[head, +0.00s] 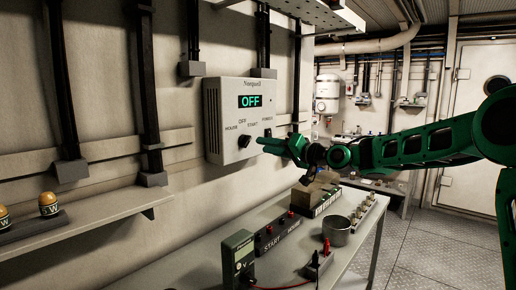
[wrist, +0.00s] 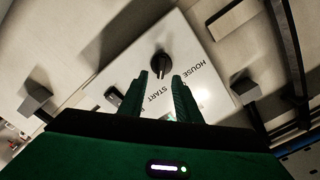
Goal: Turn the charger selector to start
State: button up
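The charger panel (head: 212,125) is a pale wall box marked "Norquell", and its display (head: 251,101) reads OFF. Its black selector knob (head: 244,141) sits low on the face, with the labels HOUSE, OFF and START around it; another label at right is too small to read surely. My gripper (head: 263,143) is in front of the panel, right beside the knob in the head view. In the wrist view the two green fingers (wrist: 164,82) are apart with nothing between them, and the knob (wrist: 160,64) lies just beyond their tips, apparently untouched. START shows between the fingers.
A small black switch (wrist: 113,96) is on the panel. Below stands a bench (head: 195,262) with a green meter (head: 238,256), a metal cup (head: 336,230) and a START box (head: 272,240). A shelf (head: 110,205) juts from the wall at left.

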jog(key=shift+v, duration=2.05)
jog(key=s+d+f+m+g+h, duration=0.1)
jog(key=s+d+f+g+h, duration=0.1)
jog(key=s+d+f+h, duration=0.65)
jog(key=s+d+f+m+g+h, duration=0.15)
jog(key=s+d+f+h, duration=0.25)
jog(key=s+d+f, duration=0.95)
jog(key=s+d+f+m+g, duration=0.1)
jog(key=s+d, duration=0.4)
jog(key=s, duration=0.5)
jog(key=s+d+f+m+g+h, duration=0.1)
jog(key=s+d+g, duration=0.3)
jog(key=s, duration=0.6)
jog(key=s+d+f+m+g, duration=0.1)
jog(key=s+d+m+g, duration=0.1)
jog(key=s+d, duration=0.5)
jog(key=s+m, duration=0.1)
jog(key=s, duration=0.2)
jog(key=shift+s+g, duration=0.35)
jog(key=shift+s, duration=0.05)
jog(key=shift+h, duration=0.25)
